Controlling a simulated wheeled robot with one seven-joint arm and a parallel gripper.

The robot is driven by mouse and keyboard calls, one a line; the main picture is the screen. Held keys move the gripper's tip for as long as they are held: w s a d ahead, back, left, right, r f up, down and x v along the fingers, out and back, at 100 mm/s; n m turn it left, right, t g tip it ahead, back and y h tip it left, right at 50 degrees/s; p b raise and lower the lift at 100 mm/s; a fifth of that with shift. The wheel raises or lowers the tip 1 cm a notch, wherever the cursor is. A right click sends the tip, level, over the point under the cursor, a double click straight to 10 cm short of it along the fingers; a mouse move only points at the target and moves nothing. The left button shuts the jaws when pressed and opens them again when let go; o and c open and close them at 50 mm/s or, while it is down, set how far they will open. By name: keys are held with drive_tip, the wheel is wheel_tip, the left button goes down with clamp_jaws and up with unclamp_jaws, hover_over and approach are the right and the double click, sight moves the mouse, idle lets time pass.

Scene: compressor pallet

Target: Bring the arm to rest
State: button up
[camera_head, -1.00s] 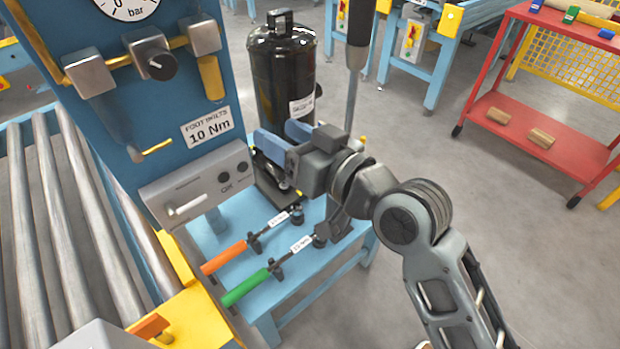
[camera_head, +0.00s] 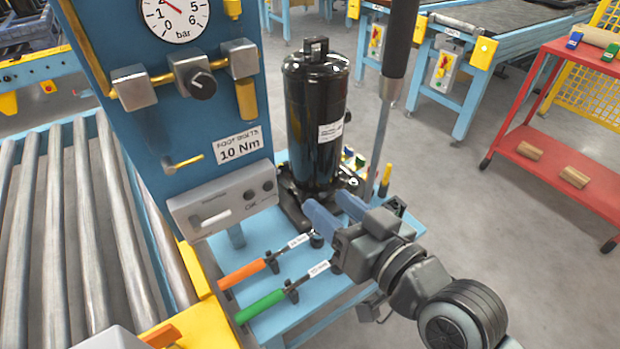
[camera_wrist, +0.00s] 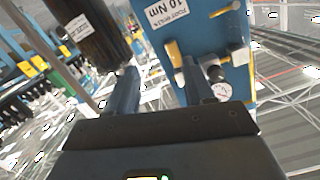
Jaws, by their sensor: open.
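My gripper (camera_head: 333,211) is at the end of my arm, above the light-blue bench (camera_head: 262,247). Its two blue fingers are apart and nothing shows between them. In the wrist view the fingers (camera_wrist: 160,85) are also spread and empty, with the blue panel (camera_wrist: 205,35) and the black compressor (camera_wrist: 88,35) beyond. The black compressor (camera_head: 316,115) stands upright just behind the fingers in the head view. I cannot tell whether the fingers touch anything there.
An orange-handled wrench (camera_head: 243,273) and a green-handled wrench (camera_head: 261,306) lie on the bench. A blue panel with a pressure gauge (camera_head: 175,15) and roller conveyor (camera_head: 80,220) are at left. A pole (camera_head: 387,120) stands by the bench. A red cart (camera_head: 550,165) is at right; open floor lies between.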

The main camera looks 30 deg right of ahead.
drive_tip(key=s+f+n+g, duration=0.1)
drive_tip(key=s+f+n, duration=0.1)
drive_tip(key=s, duration=2.4)
drive_tip(key=shift+a+f+n+g, duration=0.2)
drive_tip(key=shift+f+n+g, duration=0.1)
drive_tip(key=shift+g, duration=0.1)
drive_tip(key=shift+o, duration=0.4)
